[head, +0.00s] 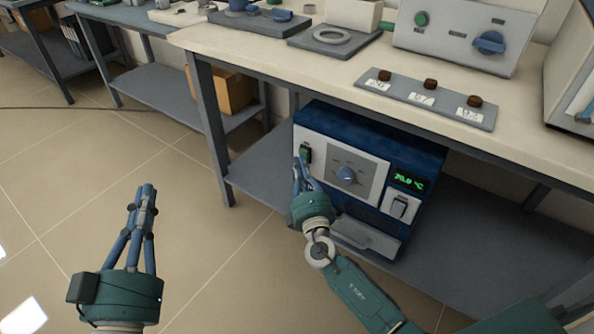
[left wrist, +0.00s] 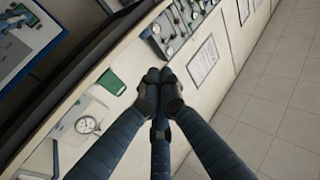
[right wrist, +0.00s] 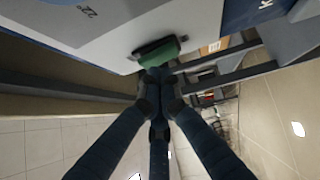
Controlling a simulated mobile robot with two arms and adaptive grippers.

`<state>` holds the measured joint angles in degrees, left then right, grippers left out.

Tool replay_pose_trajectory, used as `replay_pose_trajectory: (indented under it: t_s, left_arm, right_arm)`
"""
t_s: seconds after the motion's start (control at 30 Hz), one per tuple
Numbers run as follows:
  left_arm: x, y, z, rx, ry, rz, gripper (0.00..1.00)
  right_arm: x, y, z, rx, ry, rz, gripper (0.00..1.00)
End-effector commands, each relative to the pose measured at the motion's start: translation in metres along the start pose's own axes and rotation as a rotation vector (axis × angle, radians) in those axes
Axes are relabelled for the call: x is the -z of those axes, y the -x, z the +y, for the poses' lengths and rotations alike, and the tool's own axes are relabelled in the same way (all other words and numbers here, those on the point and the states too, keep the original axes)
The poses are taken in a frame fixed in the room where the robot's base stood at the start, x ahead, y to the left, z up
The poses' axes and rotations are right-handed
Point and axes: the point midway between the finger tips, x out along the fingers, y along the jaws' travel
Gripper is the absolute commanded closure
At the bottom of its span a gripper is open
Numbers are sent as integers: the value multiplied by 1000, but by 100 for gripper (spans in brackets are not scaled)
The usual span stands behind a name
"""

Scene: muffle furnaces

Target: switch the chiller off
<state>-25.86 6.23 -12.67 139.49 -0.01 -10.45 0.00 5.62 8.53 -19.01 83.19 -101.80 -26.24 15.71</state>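The chiller (head: 422,153) is a blue box with a light front panel on the shelf under the bench. My left gripper (head: 147,190) is shut and empty, over the floor.
The benchtop (head: 350,75) above holds a grey strip (head: 424,100) with three brown knobs and a panel with a green button and blue knob (head: 488,42). A bench leg (head: 210,130) stands left of the chiller. A cardboard box (head: 233,92) sits behind it. The floor at left is clear.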

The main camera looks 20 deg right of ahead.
Motion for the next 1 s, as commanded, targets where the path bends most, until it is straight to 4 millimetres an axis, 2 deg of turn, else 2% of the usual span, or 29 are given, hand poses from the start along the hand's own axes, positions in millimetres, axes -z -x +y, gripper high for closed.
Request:
replay_pose_trajectory:
  t_s: [0.33,0.47,0.57,0.8,1.0]
  left_arm:
    - [-2,-1,0,0,0,-15,100]
    - [-28,3,-3,6,-3,-142,100]
    - [-56,12,-7,14,-5,-273,100]
    - [-118,50,-16,34,-9,-579,100]
    - [-120,49,-16,33,-9,-574,100]
  right_arm:
    - [-1,0,1,3,-3,-1,100]
    - [-3,-2,4,19,-19,-2,100]
    - [-4,-3,5,36,-35,-2,100]
    - [-6,-6,7,74,-73,-1,100]
    - [-6,-6,3,73,-72,-1,100]
